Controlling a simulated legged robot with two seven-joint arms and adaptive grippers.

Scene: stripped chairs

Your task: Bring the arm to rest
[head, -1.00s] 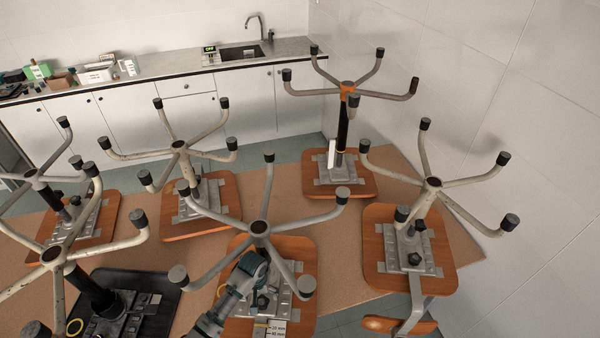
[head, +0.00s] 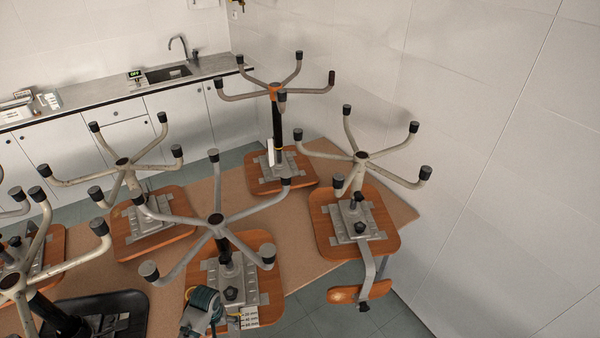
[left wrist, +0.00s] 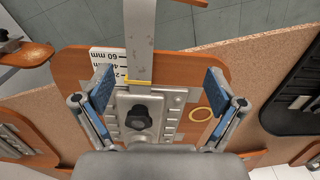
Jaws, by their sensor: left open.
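My left gripper (head: 207,303) is at the bottom of the head view, low beside the nearest middle upturned chair (head: 215,220). In the left wrist view the gripper (left wrist: 160,88) is open, its two blue-padded fingers wide apart. Between and beyond them lie a grey metal bar (left wrist: 141,45) with a yellow band, a bracket plate with a black knob (left wrist: 139,117), and a wooden seat (left wrist: 72,68). Nothing is held. I cannot tell whether the fingers touch anything. My right gripper is in neither view.
Several upturned chairs with five-legged bases crowd the brown table (head: 300,275), legs spread upward. An orange-hubbed chair (head: 275,90) stands at the back. A yellow ring (left wrist: 201,114) lies on the seat near the gripper. A counter with a sink (head: 167,74) is behind; a wall bounds the right.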

